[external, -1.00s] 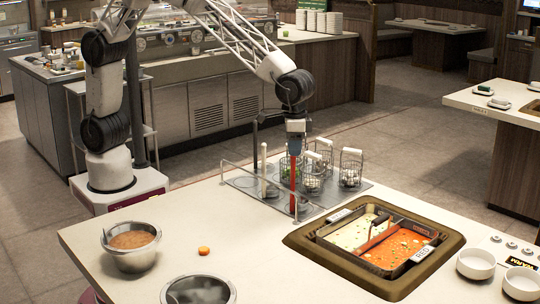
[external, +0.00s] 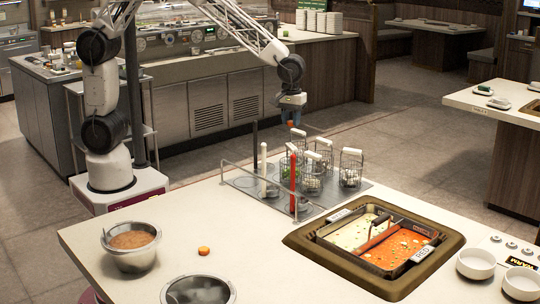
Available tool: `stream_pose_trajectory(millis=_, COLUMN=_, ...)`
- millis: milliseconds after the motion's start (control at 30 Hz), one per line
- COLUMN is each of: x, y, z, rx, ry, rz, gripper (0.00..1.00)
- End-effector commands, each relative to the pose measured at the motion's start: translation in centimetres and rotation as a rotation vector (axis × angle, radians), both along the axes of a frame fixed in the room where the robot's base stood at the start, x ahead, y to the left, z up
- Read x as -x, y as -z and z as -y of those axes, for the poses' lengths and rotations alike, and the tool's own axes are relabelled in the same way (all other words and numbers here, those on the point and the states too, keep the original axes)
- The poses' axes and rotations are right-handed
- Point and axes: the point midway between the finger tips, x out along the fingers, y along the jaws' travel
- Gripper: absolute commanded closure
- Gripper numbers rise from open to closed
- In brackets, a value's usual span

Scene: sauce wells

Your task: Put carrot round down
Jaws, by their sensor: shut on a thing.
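A small orange carrot round (external: 203,250) lies on the pale counter (external: 240,225), between the metal bowl of brown food and the open metal pot. My gripper (external: 291,112) is far from it, up and to the right, raised above the rack of utensils. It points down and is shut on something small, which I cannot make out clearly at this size. The red upright handle (external: 293,172) stands in the rack below, apart from my gripper.
The metal bowl (external: 131,246) and open pot (external: 198,291) flank the carrot round. The rack (external: 245,184) holds upright handles and wire baskets (external: 351,168). A divided sauce well (external: 452,241) and white bowls (external: 475,264) are on the right. The counter's middle is clear.

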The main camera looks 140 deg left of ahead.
Motion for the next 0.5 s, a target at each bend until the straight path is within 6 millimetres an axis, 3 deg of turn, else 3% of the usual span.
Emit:
stream_pose_trajectory(millis=200, x=4.6, y=0.0, z=-2.5, rx=0.000, ry=-0.215, rz=0.001, gripper=0.90)
stream_pose_trajectory(millis=500, x=8.8, y=0.2, z=-4.5, rx=0.000, ry=-0.418, rz=0.000, gripper=0.90)
